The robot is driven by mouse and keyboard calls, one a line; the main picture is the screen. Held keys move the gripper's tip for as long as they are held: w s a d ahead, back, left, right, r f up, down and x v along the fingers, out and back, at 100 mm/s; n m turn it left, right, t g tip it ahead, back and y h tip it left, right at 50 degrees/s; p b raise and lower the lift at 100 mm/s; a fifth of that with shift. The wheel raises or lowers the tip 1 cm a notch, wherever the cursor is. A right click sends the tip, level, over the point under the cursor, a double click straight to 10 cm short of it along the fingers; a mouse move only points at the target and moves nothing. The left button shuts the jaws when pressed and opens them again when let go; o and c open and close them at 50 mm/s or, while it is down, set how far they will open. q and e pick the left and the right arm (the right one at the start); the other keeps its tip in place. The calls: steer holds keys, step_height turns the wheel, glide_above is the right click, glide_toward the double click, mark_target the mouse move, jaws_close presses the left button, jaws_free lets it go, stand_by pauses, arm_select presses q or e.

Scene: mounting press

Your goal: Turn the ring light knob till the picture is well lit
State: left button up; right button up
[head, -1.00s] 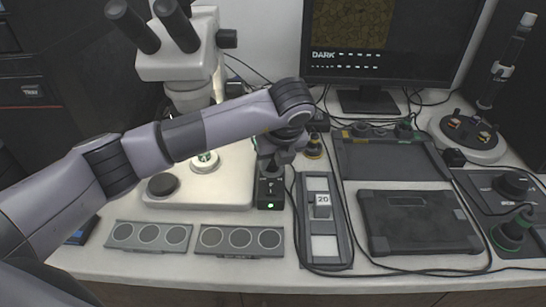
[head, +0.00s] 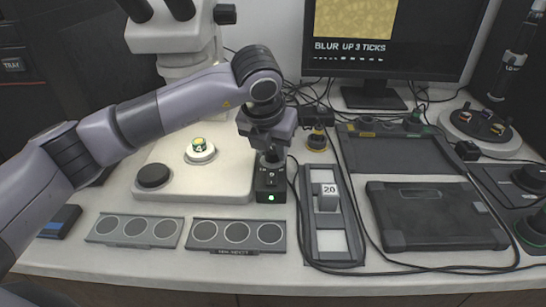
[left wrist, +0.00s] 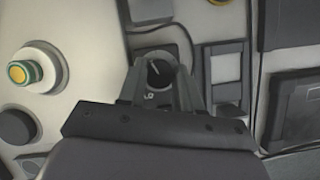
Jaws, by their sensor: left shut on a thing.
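The ring light control box (head: 271,192) stands right of the microscope base, with a green light on its front. My left gripper (head: 270,158) comes down on it from above and is shut on the ring light knob (left wrist: 158,72), whose top shows a pale pointer line between the fingers. In the head view the knob is mostly hidden by the gripper. The monitor (head: 356,18) shows a bright yellow grainy picture above the words "BLUR UP 3 TICKS". The microscope (head: 178,40) has a green and yellow sample (head: 199,145) on its stage. My right gripper is not in view.
Two grey trays with round wells (head: 238,247) lie at the front left. A frame with a block marked 20 (head: 327,197) is just right of the control box. A dark case (head: 437,215) lies further right. Black cables run between them.

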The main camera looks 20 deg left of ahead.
arm_select(q)
steer(key=shift+a+m+h+b, duration=0.1)
steer(key=shift+m+h+b, duration=0.75)
steer(key=shift+m, duration=1.15)
steer(key=o, duration=1)
steer(key=shift+v, duration=3.65)
steer(key=shift+w, duration=0.1)
